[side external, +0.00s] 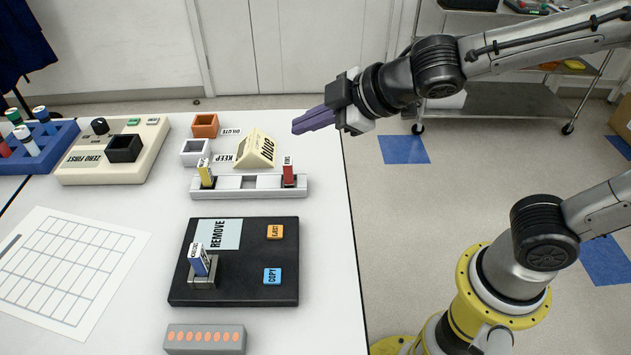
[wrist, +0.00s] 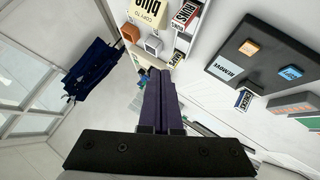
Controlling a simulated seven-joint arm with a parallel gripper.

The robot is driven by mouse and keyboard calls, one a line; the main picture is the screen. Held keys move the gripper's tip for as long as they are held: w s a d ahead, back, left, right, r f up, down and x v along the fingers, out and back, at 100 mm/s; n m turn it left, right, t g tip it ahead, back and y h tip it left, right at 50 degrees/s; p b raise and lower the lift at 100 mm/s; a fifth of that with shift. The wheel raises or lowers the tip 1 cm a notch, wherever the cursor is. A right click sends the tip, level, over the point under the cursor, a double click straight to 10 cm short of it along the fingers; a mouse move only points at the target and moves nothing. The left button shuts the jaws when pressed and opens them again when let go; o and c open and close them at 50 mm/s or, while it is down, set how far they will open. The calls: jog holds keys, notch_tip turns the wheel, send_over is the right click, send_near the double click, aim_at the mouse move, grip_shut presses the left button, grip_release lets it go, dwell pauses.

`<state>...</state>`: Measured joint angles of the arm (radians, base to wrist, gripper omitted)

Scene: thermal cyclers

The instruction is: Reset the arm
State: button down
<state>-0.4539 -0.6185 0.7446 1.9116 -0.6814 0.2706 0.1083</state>
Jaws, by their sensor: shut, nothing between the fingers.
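My gripper (side external: 297,127) has purple fingers and hangs in the air over the right edge of the white table (side external: 325,270), pointing left. Its fingers are together with nothing between them. In the wrist view the closed purple fingers (wrist: 158,72) point up the picture, apart from every object. My arm reaches in from the upper right, stretched out nearly level.
Below the fingers stand a yellow sign (side external: 256,148), a grey rack (side external: 240,187) with yellow and red pieces, and a black device (side external: 235,278) holding a blue piece. A beige device (side external: 112,152) and blue rack (side external: 35,150) stand left. Open floor lies right.

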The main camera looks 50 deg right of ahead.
jog(key=s+d+r+m+h, duration=0.2)
jog(key=s+d+m, duration=0.2)
jog(key=d, duration=0.3)
jog(key=s+d+r+m+h, duration=0.2)
jog(key=s+d+m, duration=0.15)
jog(key=d, duration=0.35)
jog(key=s+f+m+g+y, duration=0.1)
jog(key=s+f+m+g, duration=0.2)
jog(key=s, duration=0.9)
notch_tip(320, 180, down, 3)
jog(key=shift+s+a+r+g, duration=0.2)
jog(key=shift+s+g, duration=0.1)
jog(key=shift+g, duration=0.4)
